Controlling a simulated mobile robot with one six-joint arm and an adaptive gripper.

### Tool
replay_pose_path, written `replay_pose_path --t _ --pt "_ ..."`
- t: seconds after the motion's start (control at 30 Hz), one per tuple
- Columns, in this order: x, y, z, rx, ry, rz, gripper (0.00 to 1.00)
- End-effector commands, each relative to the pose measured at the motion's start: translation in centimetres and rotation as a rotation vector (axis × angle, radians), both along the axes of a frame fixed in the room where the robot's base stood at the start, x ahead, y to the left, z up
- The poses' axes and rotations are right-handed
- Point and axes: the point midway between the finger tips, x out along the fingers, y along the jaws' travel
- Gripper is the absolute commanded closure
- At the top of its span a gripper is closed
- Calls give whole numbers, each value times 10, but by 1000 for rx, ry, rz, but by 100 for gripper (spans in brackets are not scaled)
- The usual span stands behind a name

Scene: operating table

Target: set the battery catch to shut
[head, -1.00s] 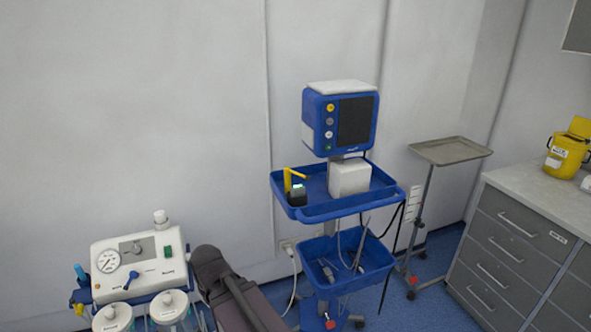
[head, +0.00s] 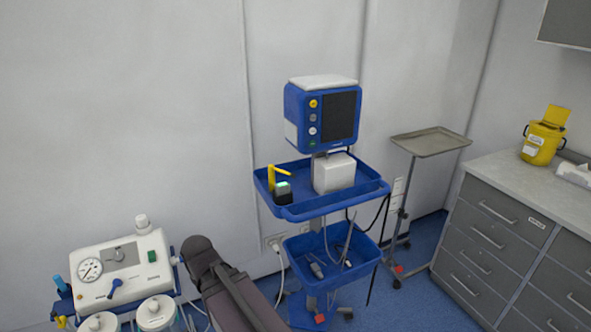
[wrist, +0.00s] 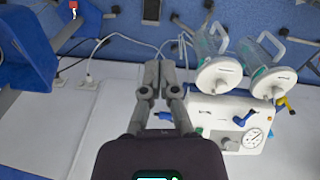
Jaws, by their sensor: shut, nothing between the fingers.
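In the head view a yellow upright with a short angled yellow arm (head: 283,170) stands at the left end of the blue trolley tray (head: 317,209). Beside it is a small black block with a lit green top (head: 283,192). No part is labelled as the battery catch; I cannot tell whether it is the yellow arm, or its state. The yellow arm and black block are not visible in the wrist view.
A blue monitor (head: 322,115) and white box (head: 333,173) stand on the trolley. The suction unit (head: 120,268) is at lower left; it also shows in the wrist view (wrist: 230,122).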

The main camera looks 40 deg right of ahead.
Motion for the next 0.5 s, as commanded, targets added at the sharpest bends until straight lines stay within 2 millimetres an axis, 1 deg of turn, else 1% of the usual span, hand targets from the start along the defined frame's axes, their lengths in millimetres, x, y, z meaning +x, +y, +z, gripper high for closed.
replay_pose_path --t 0.03,0.17,0.27,0.47,0.5 --pt "7 -9 11 -14 -9 -36 100" --pt "26 -36 32 -63 -47 -151 100" --pt "44 -64 53 -111 -89 -266 100" --pt "78 -133 100 -216 -197 -516 100" --pt "84 -147 110 -235 -220 -564 100"
